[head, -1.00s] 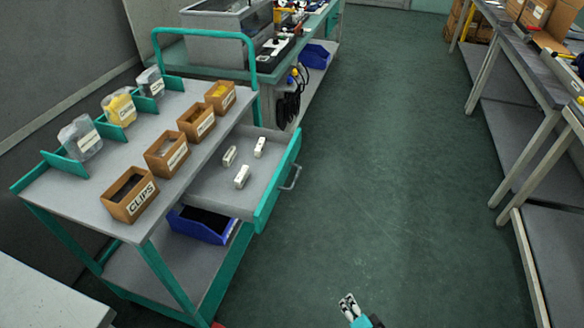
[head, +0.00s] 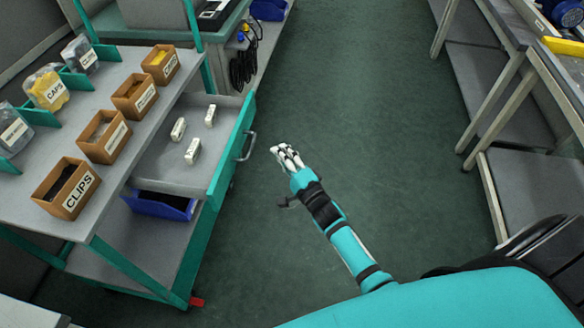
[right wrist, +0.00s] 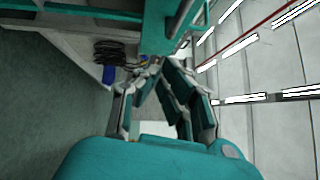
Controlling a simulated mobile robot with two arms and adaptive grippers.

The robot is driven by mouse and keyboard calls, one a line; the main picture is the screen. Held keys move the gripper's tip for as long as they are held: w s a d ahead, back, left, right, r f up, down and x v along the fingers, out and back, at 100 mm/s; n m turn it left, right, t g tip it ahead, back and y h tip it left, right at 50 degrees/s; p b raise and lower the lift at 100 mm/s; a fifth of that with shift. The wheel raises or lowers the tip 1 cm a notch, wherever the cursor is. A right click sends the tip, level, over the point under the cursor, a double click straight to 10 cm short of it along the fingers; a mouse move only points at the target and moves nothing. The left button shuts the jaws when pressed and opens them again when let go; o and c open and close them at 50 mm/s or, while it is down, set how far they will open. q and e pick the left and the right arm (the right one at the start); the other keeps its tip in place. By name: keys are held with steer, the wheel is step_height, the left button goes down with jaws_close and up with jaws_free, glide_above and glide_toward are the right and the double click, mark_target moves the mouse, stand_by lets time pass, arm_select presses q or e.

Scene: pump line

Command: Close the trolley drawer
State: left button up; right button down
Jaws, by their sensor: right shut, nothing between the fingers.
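The trolley drawer (head: 180,165) is pulled out to the right of the trolley (head: 110,85). Its teal front panel (head: 231,150) carries a metal handle (head: 248,147). Several small white boxes lie in the drawer, one of them near its front (head: 193,150). My right gripper (head: 278,150) is shut and empty, a little to the right of the handle and apart from it in the head view. In the right wrist view the fingers (right wrist: 155,72) meet near the middle, with teal trolley parts beyond them. My left gripper is not in view.
Open-top boxes, one labelled CLIPS (head: 67,188), and clear jars stand on the trolley top. A blue bin (head: 160,204) sits on the lower shelf. A workbench (head: 225,25) stands behind. Grey benches (head: 540,110) line the right. The green floor between is clear.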

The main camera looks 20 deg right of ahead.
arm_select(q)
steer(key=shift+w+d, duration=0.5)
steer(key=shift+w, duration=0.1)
arm_select(e)
steer(key=shift+w+a+r, duration=0.2)
steer(key=shift+w+a, duration=0.45)
steer(key=shift+a, duration=0.2)
steer(key=shift+w+a+r, duration=0.15)
steer(key=shift+w+a, duration=0.45)
steer(key=shift+a, duration=0.2)
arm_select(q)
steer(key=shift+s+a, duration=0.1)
arm_select(e)
steer(key=shift+a, duration=0.1)
